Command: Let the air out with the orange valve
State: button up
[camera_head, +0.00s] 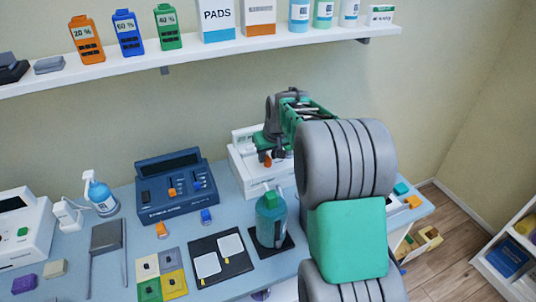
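Several small orange parts are in view, and I cannot tell for sure which is the orange valve. One orange piece (161,230) stands on the table in front of the dark blue device (178,186). Another small orange part (267,160) shows just under the grey and green end of my arm, at the white machine (243,165). My gripper (268,150) is over the front of that machine, small and partly hidden by my own arm. I cannot make out its fingers or whether they touch anything. A blue-green bottle (270,220) stands on a black mat nearby.
The light blue table (120,270) also carries electrode pads (218,256), coloured tiles (161,275), a spray bottle (99,196) and a white device (22,232). A shelf (200,52) with bottles and boxes runs above. My large arm links hide the table's right part.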

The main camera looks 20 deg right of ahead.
jog(key=shift+c, duration=0.3)
grip_shut()
jog(key=shift+m, duration=0.3)
jog(key=m+h+b, duration=0.1)
jog(key=m, duration=0.1)
jog(key=shift+a+f+m+b, duration=0.1)
jog(key=shift+a+m+b, duration=0.05)
jog(key=shift+m+b, duration=0.15)
jog(key=m+h, duration=0.1)
jog(key=m, duration=0.1)
jog(key=m+g, duration=0.1)
jog(key=m, duration=0.1)
jog(key=shift+w+m+h+b, duration=0.1)
jog(key=shift+m+h+b, duration=0.2)
jog(key=shift+h+b, duration=0.1)
jog(key=m, duration=0.1)
jog(key=m+g+p, duration=0.1)
jog(key=m, duration=0.1)
jog(key=shift+r+m+h, duration=0.2)
jog(key=shift+m+h, duration=0.1)
jog(key=shift+h, duration=0.1)
jog(key=m+g+p, duration=0.1)
jog(key=m, duration=0.3)
jog(key=shift+h+p, duration=0.4)
jog(key=shift+m+g, duration=0.3)
